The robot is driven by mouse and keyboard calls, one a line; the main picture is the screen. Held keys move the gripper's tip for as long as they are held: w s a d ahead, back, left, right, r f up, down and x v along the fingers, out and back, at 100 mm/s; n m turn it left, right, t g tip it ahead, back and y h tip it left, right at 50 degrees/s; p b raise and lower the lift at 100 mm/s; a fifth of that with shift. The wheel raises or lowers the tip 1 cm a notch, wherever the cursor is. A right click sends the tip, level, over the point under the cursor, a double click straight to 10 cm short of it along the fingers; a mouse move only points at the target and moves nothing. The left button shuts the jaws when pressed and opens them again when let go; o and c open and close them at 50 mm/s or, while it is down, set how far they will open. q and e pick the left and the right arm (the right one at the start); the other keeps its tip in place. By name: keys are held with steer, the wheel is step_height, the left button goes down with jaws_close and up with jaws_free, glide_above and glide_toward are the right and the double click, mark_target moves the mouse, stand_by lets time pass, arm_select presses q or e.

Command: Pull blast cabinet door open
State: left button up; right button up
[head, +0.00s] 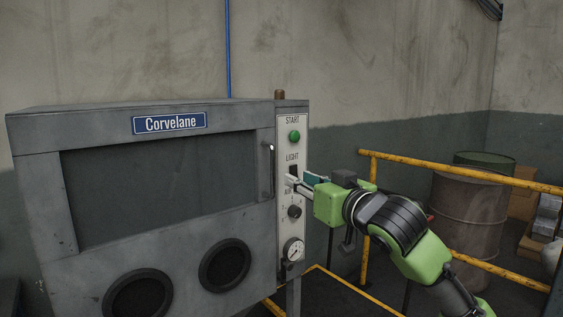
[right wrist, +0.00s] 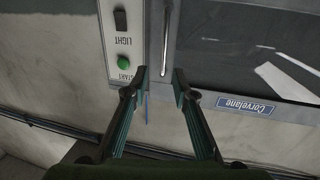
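The grey blast cabinet (head: 150,256) stands at the left of the head view, with its windowed door (head: 230,213) shut. A vertical bar handle (head: 269,172) is on the door's right edge; it also shows in the right wrist view (right wrist: 166,38). My right gripper (head: 291,182) is just right of the handle, in front of the control panel. In the right wrist view my right gripper (right wrist: 160,75) is open and empty, and the handle's end lines up between its fingertips. Contact is not visible. My left gripper is out of view.
The control panel (head: 292,151) carries a green start button (head: 294,136), a light switch, a knob and a gauge (head: 293,250). A yellow railing (head: 450,168) and a rusty barrel (head: 468,215) stand at the right, behind my right arm.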

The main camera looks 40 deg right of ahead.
mark_target(274, 164)
steer(key=w+p, duration=0.1)
steer(key=w, duration=0.3)
steer(key=w+p, duration=0.2)
steer(key=w, duration=0.2)
steer(key=w+r+p, duration=0.1)
steer(key=w, duration=0.3)
steer(key=shift+d+r+p, duration=0.1)
steer(key=shift+d+p, duration=0.2)
steer(key=shift+d, duration=0.05)
steer(key=shift+w+d, duration=0.1)
steer(key=shift+w, duration=0.5)
jaws_close()
